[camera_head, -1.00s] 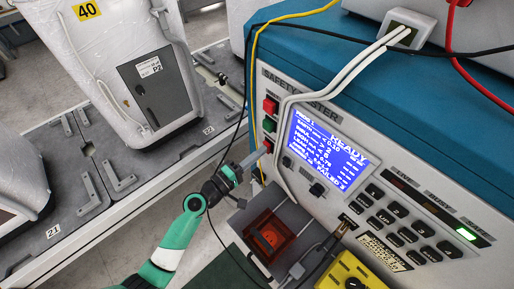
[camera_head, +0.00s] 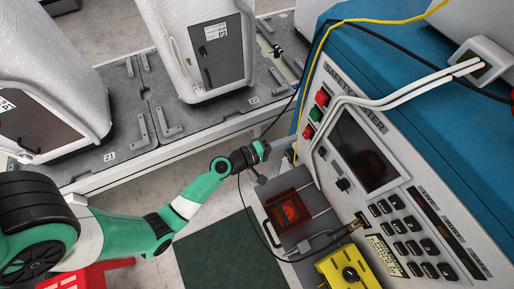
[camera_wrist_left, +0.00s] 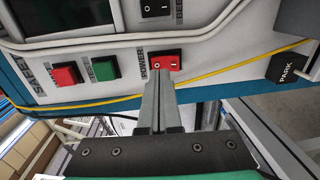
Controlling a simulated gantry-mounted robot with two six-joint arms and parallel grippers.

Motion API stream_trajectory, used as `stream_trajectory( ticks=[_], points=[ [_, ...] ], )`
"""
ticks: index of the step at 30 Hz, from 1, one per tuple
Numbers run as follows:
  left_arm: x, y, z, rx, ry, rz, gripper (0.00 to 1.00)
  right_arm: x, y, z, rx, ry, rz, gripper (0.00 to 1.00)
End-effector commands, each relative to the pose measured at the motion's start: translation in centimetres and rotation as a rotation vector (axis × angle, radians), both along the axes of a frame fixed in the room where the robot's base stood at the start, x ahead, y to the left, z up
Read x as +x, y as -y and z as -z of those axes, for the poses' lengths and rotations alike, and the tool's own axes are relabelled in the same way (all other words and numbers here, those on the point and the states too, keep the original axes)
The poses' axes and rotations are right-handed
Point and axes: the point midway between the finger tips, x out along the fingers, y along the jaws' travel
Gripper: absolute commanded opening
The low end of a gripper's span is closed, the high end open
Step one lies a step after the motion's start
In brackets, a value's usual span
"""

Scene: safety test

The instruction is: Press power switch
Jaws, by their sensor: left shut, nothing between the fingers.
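In the left wrist view the red switch (camera_wrist_left: 167,60), labelled POWER, lies just beyond my fingertips. My left gripper (camera_head: 264,148) is shut and empty, to the left of the switch, with a gap between them in the head view. Its closed grey fingers (camera_wrist_left: 160,88) point at the switch in the wrist view; contact cannot be made out there. The tester's screen (camera_head: 365,150) is dark. My right gripper is not in view.
A red button (camera_head: 322,97) and a green button (camera_head: 315,115) sit above the switch. A yellow cable (camera_wrist_left: 215,75) runs close by the switch. A red-lidded fixture (camera_head: 291,208) and a yellow box (camera_head: 347,272) stand below the panel. A conveyor with white-wrapped units lies behind.

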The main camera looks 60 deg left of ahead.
Motion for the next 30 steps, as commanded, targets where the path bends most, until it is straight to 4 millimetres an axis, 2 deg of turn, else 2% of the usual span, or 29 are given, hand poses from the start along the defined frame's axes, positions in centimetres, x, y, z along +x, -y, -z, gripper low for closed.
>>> stream_trajectory(
  ticks=[1,6,12,18,30],
  points=[
    [-1.4,-0.2,0.0,-0.001,-0.002,-0.003,0.00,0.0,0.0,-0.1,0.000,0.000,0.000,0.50],
    [-5.6,-0.4,-0.5,-0.002,-0.001,-0.005,0.00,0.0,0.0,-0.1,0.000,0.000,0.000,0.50],
    [-9.0,-0.6,-0.7,-0.002,-0.002,-0.004,0.00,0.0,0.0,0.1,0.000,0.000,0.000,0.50],
    [-10.0,-0.6,-0.9,-0.001,0.000,-0.002,0.00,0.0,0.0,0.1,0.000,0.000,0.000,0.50],
    [-10.0,-0.5,-0.9,-0.001,-0.001,-0.001,0.00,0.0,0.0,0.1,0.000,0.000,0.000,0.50]
  ],
)
